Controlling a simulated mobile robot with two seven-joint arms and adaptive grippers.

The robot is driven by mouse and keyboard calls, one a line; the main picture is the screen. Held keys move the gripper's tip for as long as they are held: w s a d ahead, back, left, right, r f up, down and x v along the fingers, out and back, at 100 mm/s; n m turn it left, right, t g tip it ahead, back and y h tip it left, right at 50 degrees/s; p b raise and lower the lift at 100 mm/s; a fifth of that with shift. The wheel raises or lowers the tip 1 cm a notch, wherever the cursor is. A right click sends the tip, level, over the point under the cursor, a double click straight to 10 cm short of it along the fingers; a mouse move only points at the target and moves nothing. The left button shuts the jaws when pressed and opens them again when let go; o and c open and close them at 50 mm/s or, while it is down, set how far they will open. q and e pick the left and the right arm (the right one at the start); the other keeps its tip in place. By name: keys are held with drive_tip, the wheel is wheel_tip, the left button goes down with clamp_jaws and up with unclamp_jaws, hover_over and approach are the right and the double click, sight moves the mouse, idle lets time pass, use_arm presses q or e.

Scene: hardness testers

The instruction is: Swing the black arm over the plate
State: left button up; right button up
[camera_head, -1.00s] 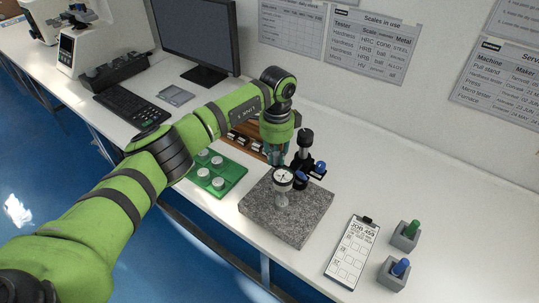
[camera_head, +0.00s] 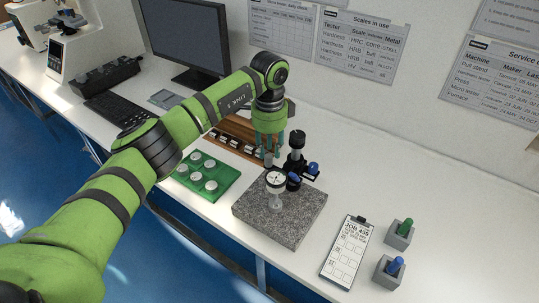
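A speckled grey granite plate (camera_head: 280,222) lies on the white bench. A black post (camera_head: 297,143) stands at its back edge, with a black arm (camera_head: 309,176) and blue knobs around it. A round white dial gauge (camera_head: 275,182) hangs in front of the post, above the plate. My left gripper (camera_head: 268,156) points down just left of the post, behind the gauge. Its fingertips are small and partly overlapped, so I cannot tell whether they touch the black arm or how far apart they are. My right gripper is not in view.
A green tray (camera_head: 215,193) with several grey discs and a brown wooden rack (camera_head: 233,150) lie left of the plate.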

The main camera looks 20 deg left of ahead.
use_arm(q)
wheel_tip(320, 180, up, 8)
drive_tip(key=shift+r, duration=0.15)
drive_tip(key=shift+d, duration=0.1)
idle(0.4)
